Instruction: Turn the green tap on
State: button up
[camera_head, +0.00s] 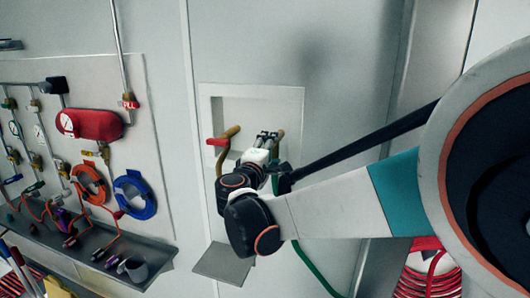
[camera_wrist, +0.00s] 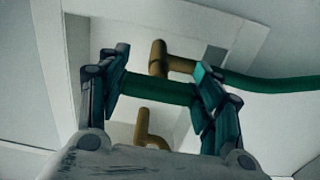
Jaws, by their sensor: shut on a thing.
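The green tap shows in the wrist view as a green bar-shaped handle (camera_wrist: 155,88) lying across the gap between my fingers, in front of a brass pipe (camera_wrist: 160,58). My gripper (camera_wrist: 163,82) is shut on this green handle, with a finger at each end of it. In the head view my gripper (camera_head: 267,139) reaches into a pale recessed wall box (camera_head: 290,94), at a second brass pipe (camera_head: 280,137). My gripper and arm hide the green handle there. How far the handle is turned cannot be told.
A red-handled tap (camera_head: 217,142) on a brass pipe sits close left of my gripper. A green hose (camera_head: 312,266) hangs below. A panel with a red device (camera_head: 90,124) and coiled hoses is at left. A red coil (camera_head: 428,280) is at lower right.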

dwell(0.4)
jog(key=o, duration=1.1)
